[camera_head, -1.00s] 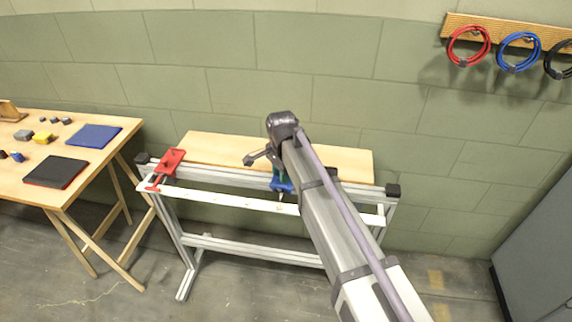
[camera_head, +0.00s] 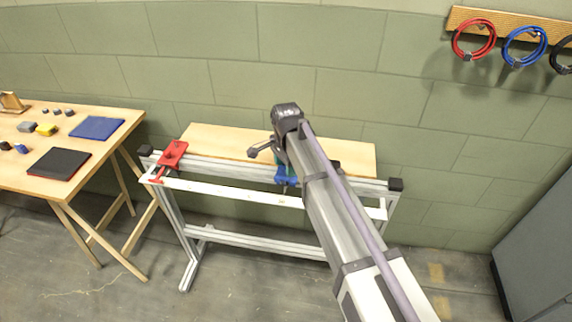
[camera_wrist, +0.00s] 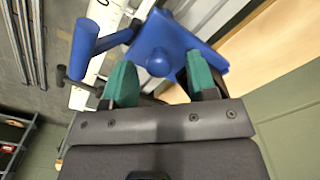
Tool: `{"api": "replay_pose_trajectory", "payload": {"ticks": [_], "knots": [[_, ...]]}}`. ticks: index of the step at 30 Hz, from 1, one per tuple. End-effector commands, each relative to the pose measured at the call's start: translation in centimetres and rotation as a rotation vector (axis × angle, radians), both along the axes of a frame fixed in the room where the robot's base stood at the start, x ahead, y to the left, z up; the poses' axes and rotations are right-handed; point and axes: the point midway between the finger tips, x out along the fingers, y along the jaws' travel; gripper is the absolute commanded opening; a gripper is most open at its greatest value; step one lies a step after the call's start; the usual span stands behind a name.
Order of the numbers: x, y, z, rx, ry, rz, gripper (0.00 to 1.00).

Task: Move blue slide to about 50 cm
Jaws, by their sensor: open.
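The blue slide (camera_head: 287,176) sits on the rail (camera_head: 230,178) of the aluminium frame, right of its middle and partly hidden by my arm. In the wrist view the blue slide (camera_wrist: 165,38) shows a flat body, a round knob and a handle at the left. My gripper (camera_wrist: 161,82) has its green fingers apart, one on each side of the knob. I cannot tell whether they touch the slide. In the head view my arm mostly hides the gripper. A white scale strip (camera_head: 225,191) runs along the frame's front; its numbers are too small to read.
A red slide (camera_head: 171,157) sits near the rail's left end. A wooden board (camera_head: 225,142) lies behind the rail. Dark end caps (camera_head: 395,184) mark the rail's ends. A wooden table (camera_head: 25,168) with pads and small blocks stands at the left. Cable coils hang on the wall.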

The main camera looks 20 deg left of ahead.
Motion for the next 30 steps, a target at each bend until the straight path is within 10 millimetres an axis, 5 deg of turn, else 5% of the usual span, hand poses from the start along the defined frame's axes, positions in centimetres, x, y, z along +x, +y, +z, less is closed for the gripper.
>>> {"api": "replay_pose_trajectory", "payload": {"ticks": [12, 30], "knots": [[0.0, 0.0, 9.9, 0.000, 0.000, 0.001, 0.52], [0.0, 0.0, 10.3, 0.000, 0.000, 0.052, 0.52]]}}
